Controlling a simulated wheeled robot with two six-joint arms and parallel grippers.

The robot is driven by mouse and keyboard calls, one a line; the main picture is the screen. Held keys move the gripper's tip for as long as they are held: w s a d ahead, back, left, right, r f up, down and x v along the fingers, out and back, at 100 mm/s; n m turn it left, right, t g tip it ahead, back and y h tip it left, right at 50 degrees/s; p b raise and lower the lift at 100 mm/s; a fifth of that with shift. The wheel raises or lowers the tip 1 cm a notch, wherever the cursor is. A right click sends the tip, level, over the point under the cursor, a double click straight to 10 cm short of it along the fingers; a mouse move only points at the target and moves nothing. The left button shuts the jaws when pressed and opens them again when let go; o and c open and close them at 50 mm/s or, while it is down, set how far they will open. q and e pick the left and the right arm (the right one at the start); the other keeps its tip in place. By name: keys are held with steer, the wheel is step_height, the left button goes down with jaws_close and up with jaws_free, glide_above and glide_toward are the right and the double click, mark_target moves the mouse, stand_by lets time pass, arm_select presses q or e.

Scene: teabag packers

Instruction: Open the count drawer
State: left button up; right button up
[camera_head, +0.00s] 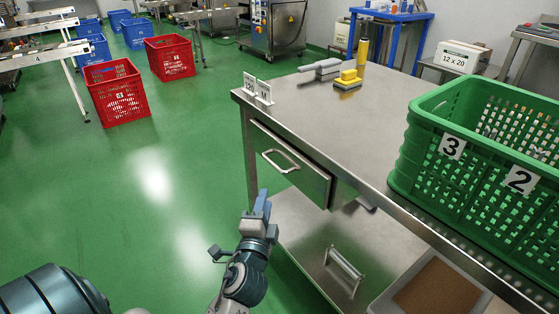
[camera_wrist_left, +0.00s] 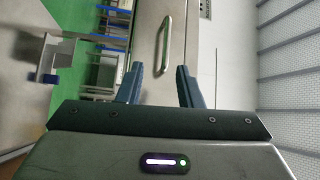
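My right gripper is not in view.
A green crate (camera_head: 480,165) with labels 3 and 2 stands on the table's right side. A yellow block-like tool (camera_head: 348,80) and small number cards (camera_head: 257,90) are on the tabletop. Red crates (camera_head: 118,95) stand on the green floor; floor left of the table is clear.

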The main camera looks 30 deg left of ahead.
arm_select(q)
steer(key=r+x, duration=0.1)
steer(key=x, duration=1)
steer(key=shift+w+a, duration=0.2)
jaws_close()
